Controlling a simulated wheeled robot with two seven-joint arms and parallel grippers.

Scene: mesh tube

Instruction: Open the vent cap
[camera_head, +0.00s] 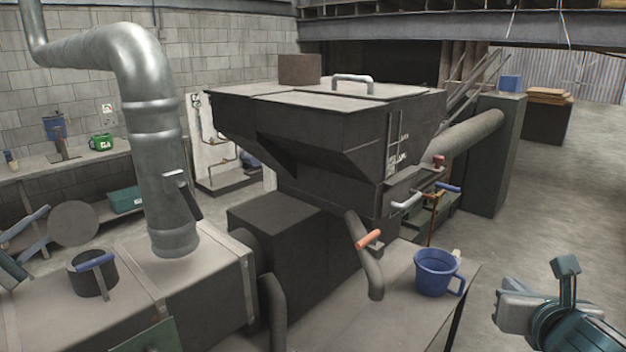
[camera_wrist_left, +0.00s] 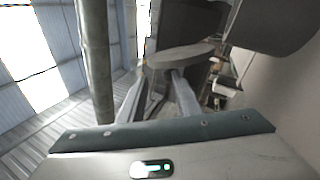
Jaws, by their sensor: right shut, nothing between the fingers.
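A grey round disc (camera_head: 73,223), which looks like the vent cap, stands tilted above and left of a short dark vent pipe (camera_head: 93,280) in the head view. A blue-handled lever (camera_head: 95,262) is at that pipe's top. My left gripper (camera_head: 36,240) is at the left edge, its fingers apart just left of the disc. In the left wrist view, the disc (camera_wrist_left: 182,55) is seen nearly edge-on beyond the tips of the two spread fingers (camera_wrist_left: 158,85). I cannot tell whether a finger touches it. My right gripper (camera_head: 540,290) is shut and empty at the lower right.
A large metal duct (camera_head: 158,180) rises right of the vent pipe. A dark hopper (camera_head: 320,130) fills the middle. A workbench (camera_head: 50,165) runs along the left wall.

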